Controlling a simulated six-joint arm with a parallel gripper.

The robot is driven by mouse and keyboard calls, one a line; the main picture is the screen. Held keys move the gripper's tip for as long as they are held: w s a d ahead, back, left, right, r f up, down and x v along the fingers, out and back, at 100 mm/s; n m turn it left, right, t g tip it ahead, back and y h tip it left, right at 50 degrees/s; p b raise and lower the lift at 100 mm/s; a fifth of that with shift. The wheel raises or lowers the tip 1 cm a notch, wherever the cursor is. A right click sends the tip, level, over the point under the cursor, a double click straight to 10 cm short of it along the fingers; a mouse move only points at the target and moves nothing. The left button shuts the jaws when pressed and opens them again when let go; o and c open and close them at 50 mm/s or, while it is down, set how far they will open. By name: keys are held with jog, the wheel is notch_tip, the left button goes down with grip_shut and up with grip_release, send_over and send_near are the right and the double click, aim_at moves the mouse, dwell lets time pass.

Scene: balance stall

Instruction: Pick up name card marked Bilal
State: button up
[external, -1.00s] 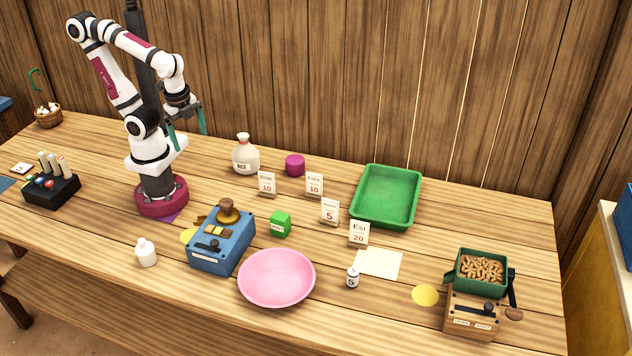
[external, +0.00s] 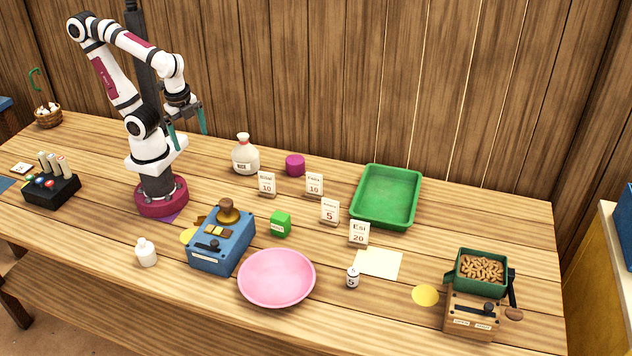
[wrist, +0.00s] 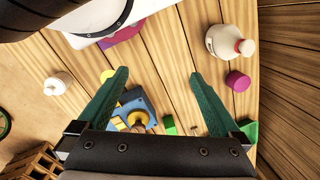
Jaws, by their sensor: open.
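The name card marked Bilal (external: 266,184) is a small white card with a 10 on it. It stands upright on the table, in front of and to the right of the white bottle in the external view. I cannot make it out in the wrist view. My gripper (external: 188,136) is open and empty, raised above the table to the left of the card.
Other cards stand nearby: one with a 10 (external: 314,185), one with a 5 (external: 329,212) and Esi (external: 358,233). The white bottle (external: 246,158), magenta cylinder (external: 295,165), green box (external: 281,224), blue scale (external: 219,246) and green tray (external: 361,213) surround them.

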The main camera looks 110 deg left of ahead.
jog(key=shift+a, duration=0.1)
jog(key=m+y, duration=1.1)
jog(key=m, duration=0.1)
send_over(266, 174)
jog(key=d, duration=0.2)
notch_tip(266, 174, down, 8)
jog(key=shift+y, duration=0.4)
jog(key=f, duration=0.7)
jog(key=shift+d+f, duration=0.2)
jog(key=shift+f, duration=0.1)
jog(key=x, duration=0.3)
jog(key=shift+r, duration=0.1)
grip_shut()
